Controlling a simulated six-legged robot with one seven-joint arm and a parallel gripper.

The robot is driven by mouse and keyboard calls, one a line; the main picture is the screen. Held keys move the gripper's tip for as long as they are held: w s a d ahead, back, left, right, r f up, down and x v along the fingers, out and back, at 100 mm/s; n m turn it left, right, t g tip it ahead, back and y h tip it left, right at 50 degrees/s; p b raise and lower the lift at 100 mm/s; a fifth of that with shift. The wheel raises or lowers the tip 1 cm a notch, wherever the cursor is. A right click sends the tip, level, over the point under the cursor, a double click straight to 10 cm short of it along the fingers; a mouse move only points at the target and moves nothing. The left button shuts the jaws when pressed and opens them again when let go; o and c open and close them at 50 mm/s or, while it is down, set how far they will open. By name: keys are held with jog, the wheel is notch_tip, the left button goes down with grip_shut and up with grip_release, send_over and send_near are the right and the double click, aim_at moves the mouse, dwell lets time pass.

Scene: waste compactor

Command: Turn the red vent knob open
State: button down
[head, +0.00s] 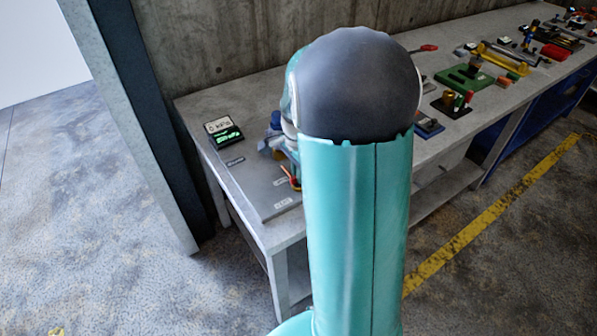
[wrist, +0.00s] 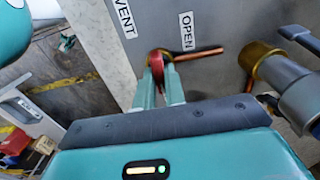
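The red vent knob (wrist: 157,64) sits on a grey panel (wrist: 215,80) in the wrist view, below and between the VENT label (wrist: 125,17) and the OPEN label (wrist: 187,32). A copper-coloured rod (wrist: 200,53) runs right from the knob, passing below the OPEN label. My gripper (wrist: 160,75) has one finger on each side of the knob, close together, with red filling the gap at the tips. The fingers partly hide the knob. In the head view my arm hides most of the gripper; a small red and yellow part (head: 292,181) shows at its left.
A brass and grey cylindrical fitting (wrist: 262,62) stands close right of the knob. Several tools and parts (head: 480,75) lie farther right. A dark post (head: 140,120) stands left.

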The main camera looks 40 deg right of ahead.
dwell(0.4)
jog(key=n, duration=0.4)
jog(key=shift+n, duration=0.3)
jog(key=n, duration=0.4)
jog(key=shift+n, duration=0.3)
jog(key=n, duration=0.4)
jog(key=shift+n, duration=2.4)
jog(key=c, duration=1.5)
grip_release()
jog(key=shift+o, duration=0.2)
jog(key=shift+r, duration=0.15)
